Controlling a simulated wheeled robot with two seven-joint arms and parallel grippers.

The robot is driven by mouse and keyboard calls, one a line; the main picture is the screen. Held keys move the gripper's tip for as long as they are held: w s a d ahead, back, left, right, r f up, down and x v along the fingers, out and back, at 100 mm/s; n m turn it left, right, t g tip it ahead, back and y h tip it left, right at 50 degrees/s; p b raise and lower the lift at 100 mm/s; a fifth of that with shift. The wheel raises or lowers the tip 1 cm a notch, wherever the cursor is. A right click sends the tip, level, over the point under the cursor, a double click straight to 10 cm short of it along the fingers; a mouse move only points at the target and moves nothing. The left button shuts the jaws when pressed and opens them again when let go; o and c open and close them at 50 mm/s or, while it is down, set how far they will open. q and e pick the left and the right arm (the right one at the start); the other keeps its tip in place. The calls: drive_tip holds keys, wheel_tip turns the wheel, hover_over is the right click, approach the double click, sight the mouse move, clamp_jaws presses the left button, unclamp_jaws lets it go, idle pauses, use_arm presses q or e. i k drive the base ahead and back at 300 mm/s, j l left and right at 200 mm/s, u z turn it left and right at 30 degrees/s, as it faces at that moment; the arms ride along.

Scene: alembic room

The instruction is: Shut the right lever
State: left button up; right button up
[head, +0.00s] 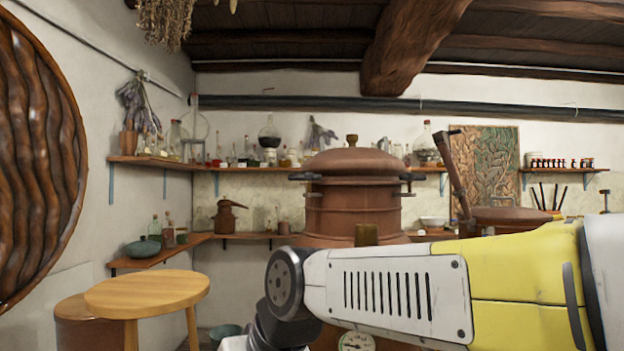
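A large copper still (352,205) with a domed lid and top knob stands in the middle of the head view. A dark lever (411,177) sticks out at the right side of its lid rim, and a matching dark lever (303,176) sticks out at the left. A tall brown arm-like bar (455,170) stands tilted farther right, beside another copper vessel (506,219). My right arm comes in from the right, crossing in front of the still and hiding its lower body. Its wrist bends down at the bottom edge, and the gripper fingers are out of view. My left gripper is not in view.
A round wooden table (147,292) stands at lower left, near a corner shelf (160,255) with bottles and a teal bowl. A wall shelf (245,167) holds glassware behind the still. A gauge (356,341) shows below my arm. A large carved wooden disc (38,150) fills the left edge.

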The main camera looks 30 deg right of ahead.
sight(408, 177)
drive_tip(key=z, duration=1.8)
